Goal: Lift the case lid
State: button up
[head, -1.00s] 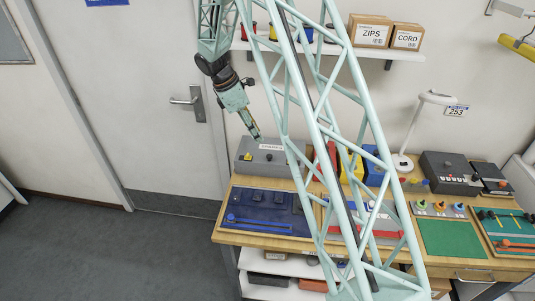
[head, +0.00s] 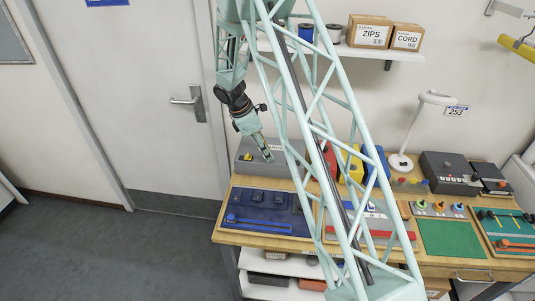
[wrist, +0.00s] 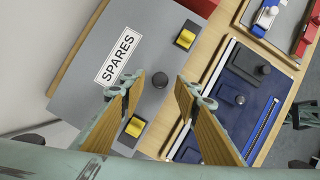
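The grey case (head: 247,148) with a SPARES label (wrist: 118,56) stands at the back left of the bench, its lid down. A dark round knob (wrist: 159,80) sits on the lid. Two yellow latches (wrist: 186,38) (wrist: 136,126) lie along the edge facing the blue mat; I cannot tell whether they are fastened. My gripper (wrist: 162,84) is open and empty above the lid. In the wrist view its fingertips lie on either side of the knob; the remaining height is unclear. In the head view the gripper (head: 268,157) partly covers the case.
A blue board (head: 265,207) with dark knobs and a blue bar lies in front of the case. Red, yellow and blue upright items (head: 373,165) stand to its right, partly behind my arm. A shelf with boxes (head: 370,31) hangs above. The door (head: 150,60) is left.

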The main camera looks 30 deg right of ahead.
jog(key=shift+s+d+f, duration=0.1)
jog(key=shift+d+f, duration=0.1)
jog(key=shift+f, duration=0.4)
jog(key=shift+c, duration=0.3)
grip_shut()
